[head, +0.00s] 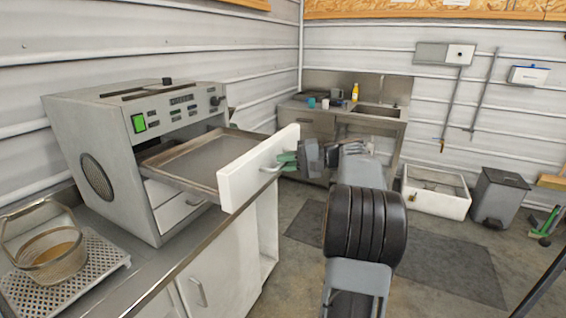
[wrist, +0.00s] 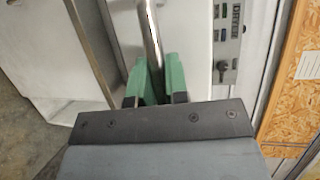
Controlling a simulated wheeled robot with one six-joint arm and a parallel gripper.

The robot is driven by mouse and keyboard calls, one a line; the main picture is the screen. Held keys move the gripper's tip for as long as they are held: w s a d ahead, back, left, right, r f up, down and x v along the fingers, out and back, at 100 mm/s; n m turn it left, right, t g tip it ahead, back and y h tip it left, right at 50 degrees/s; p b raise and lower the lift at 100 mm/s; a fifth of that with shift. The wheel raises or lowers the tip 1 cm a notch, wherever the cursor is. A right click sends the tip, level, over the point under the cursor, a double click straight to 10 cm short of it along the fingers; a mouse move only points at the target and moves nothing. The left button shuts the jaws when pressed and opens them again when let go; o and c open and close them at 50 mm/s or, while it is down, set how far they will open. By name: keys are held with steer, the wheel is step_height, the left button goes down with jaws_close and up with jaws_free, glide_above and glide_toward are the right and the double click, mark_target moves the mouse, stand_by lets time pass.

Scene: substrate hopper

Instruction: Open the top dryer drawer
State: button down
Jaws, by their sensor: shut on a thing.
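The dryer (head: 120,160) is a grey box on the counter at the left, with a lit green button and small controls. Its top drawer (head: 190,160) is pulled far out, showing a flat metal tray behind a white front panel (head: 250,168). My gripper (head: 287,161) is at the outer face of that panel, its green fingers shut on the drawer handle (head: 270,167). In the wrist view, the green fingers (wrist: 157,80) close around the metal handle bar (wrist: 151,30). The lower drawer (head: 180,208) looks closed and is partly hidden under the top one.
A wire basket (head: 50,248) stands on a perforated tray (head: 100,262) at the counter's near left. White cabinets (head: 225,265) lie below. A sink counter (head: 340,115), a white bin (head: 435,192) and a dark bin (head: 498,196) stand at the back. Floor mats lie on the right.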

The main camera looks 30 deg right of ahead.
steer(key=c, duration=1.1)
jaws_free()
steer(key=v, duration=1.3)
steer(key=shift+s+d, duration=0.2)
steer(key=shift+d, duration=0.1)
